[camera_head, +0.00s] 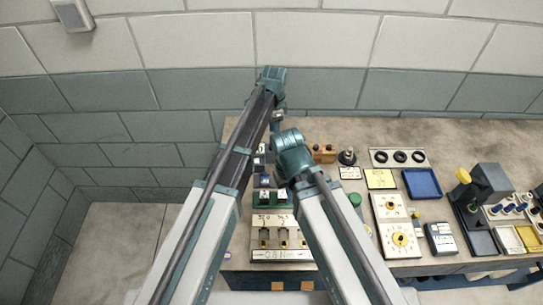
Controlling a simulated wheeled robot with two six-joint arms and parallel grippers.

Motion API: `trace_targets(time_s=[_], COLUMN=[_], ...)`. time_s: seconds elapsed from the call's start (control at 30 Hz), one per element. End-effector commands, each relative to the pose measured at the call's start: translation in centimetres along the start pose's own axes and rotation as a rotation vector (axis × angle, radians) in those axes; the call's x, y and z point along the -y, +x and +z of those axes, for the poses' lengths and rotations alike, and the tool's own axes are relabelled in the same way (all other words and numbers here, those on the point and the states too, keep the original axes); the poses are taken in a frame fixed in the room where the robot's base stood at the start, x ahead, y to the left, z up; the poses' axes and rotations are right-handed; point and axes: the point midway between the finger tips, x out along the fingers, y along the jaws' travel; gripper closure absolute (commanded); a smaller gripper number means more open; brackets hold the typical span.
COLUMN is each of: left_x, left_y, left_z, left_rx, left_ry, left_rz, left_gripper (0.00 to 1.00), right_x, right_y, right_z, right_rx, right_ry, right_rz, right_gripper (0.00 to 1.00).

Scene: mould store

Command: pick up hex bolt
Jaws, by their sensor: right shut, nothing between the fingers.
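I cannot pick out a hex bolt for certain; the small parts around my grippers are too small to tell apart and partly covered by my arms. My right gripper (281,178) is shut and empty, low over the left part of the bench, just behind a green holder (274,198). My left gripper (278,118) is farther back, near the bench's back edge by the wall. Its fingers are too small to show whether they are open or shut.
A pale slotted tray (282,254) lies at the front between my arms. To the right are a brown block (323,153), a plate with three black rings (399,149), a blue tray (437,192), a dial panel (385,225) and a dark upright device (491,178). A tiled wall (430,90) stands behind.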

Motion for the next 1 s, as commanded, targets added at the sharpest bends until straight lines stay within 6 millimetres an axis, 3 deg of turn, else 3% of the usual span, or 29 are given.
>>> trace_targets(time_s=[0.03,0.37,0.8,1.0], left_x=[0.0,0.0,0.4,0.4], left_y=[1.2,1.6,6.3,6.7], left_z=[0.0,0.1,0.7,0.7], left_rx=[0.0,0.0,0.0,0.0], left_ry=[0.0,0.0,0.0,0.0], left_rz=[0.0,0.0,0.0,0.0], left_gripper=[0.4,0.4,0.4,0.4], right_x=[0.1,0.1,0.6,0.6], right_y=[1.2,1.6,6.3,6.7], right_z=[-0.1,-0.1,-0.4,-0.4], right_rx=[0.0,0.0,0.0,0.0], right_ry=[-0.001,-0.003,-0.001,0.0], right_rz=[0.0,0.001,0.0,0.0], right_gripper=[1.0,1.0,1.0,1.0])
